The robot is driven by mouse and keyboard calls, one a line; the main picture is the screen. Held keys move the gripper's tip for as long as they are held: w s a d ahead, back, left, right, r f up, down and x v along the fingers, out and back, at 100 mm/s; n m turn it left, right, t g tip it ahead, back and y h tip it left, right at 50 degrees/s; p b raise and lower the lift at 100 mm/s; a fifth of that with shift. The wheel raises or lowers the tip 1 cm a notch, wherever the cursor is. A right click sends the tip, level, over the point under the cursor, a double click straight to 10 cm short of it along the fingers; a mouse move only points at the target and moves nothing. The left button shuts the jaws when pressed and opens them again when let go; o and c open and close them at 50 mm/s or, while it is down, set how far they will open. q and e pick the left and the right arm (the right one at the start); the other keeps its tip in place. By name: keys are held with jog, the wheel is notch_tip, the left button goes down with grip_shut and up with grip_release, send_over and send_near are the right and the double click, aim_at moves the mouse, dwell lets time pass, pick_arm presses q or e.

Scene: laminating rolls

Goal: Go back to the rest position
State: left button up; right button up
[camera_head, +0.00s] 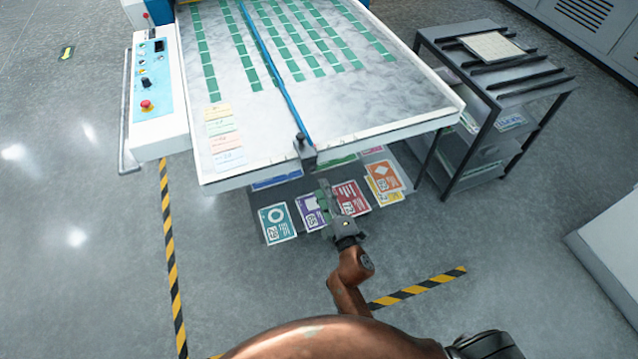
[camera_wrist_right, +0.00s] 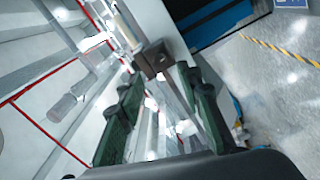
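My right gripper (camera_head: 325,187) is below and in front of the machine table's front edge, over the lower shelf with cards. In the right wrist view its two green fingers (camera_wrist_right: 160,78) stand apart with nothing seen held between them. A dark block (camera_head: 305,151) sits at the near end of the blue rail on the machine table (camera_head: 370,110). A dark block (camera_wrist_right: 153,59) also shows just beyond the fingertips in the right wrist view; I cannot tell if they touch. My left gripper is not in view.
Colored cards, including a teal one (camera_head: 277,223) and a red one (camera_head: 351,198), lie on the lower shelf near my right gripper. A control panel (camera_head: 155,95) stands left. A dark rack (camera_head: 500,95) stands right. Open floor (camera_head: 90,270) lies left, with striped tape.

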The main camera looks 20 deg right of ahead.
jog(key=shift+s, duration=0.2)
dwell(0.4)
